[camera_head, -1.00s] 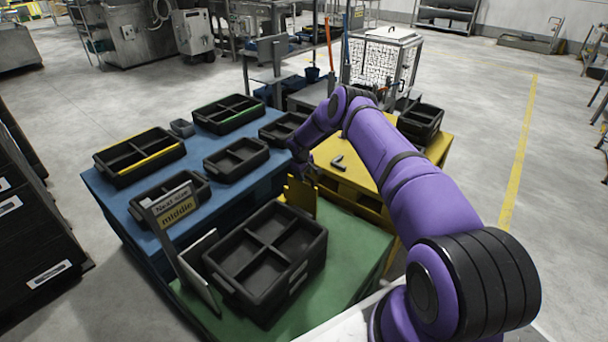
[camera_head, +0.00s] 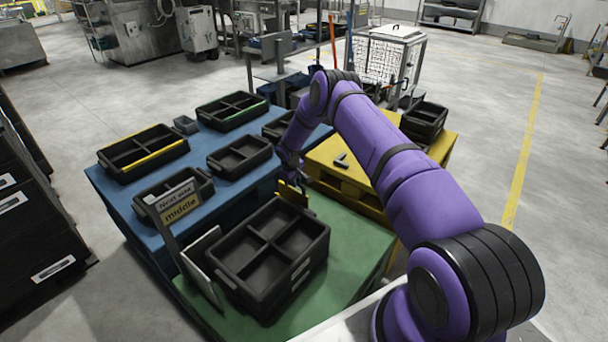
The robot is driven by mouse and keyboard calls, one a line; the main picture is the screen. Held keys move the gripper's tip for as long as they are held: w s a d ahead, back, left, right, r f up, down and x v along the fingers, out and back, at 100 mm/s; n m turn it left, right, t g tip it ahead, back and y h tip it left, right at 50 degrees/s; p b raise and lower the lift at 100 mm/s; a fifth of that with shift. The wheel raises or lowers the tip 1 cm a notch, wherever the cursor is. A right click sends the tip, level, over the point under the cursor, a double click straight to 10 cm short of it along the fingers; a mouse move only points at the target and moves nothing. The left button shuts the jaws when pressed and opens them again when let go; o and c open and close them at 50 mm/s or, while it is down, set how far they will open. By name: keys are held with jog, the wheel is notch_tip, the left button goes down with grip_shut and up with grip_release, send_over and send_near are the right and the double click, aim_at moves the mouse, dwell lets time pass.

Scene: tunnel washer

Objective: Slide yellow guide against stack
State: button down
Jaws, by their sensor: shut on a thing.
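The yellow guide (camera_head: 293,197) is an upright yellow plate at the far edge of the green table (camera_head: 358,236). It stands close behind the stack (camera_head: 268,252), black divided trays on the green table. I cannot tell whether guide and stack touch. My gripper (camera_head: 291,178) is at the top of the guide, shut on it. The fingertips are small and partly hidden by the guide and my arm.
A blue table (camera_head: 116,196) at left holds several black trays and a small grey bin (camera_head: 186,124). A yellow platform (camera_head: 328,150) at right holds a black crate (camera_head: 424,121). A sign reading "Next size middle" (camera_head: 176,203) and a pale upright panel (camera_head: 200,252) stand left of the stack.

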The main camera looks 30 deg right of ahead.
jog(key=a, duration=0.1)
jog(key=s+a, duration=0.1)
jog(key=a, duration=0.2)
jog(key=shift+s+a, duration=0.2)
jog(key=shift+s, duration=0.2)
jog(key=c, duration=1.1)
grip_release()
jog(key=shift+a, duration=0.1)
notch_tip(320, 180, up, 11)
jog(key=a, duration=0.1)
jog(key=shift+s+a+f, duration=0.15)
jog(key=shift+s+a, duration=0.25)
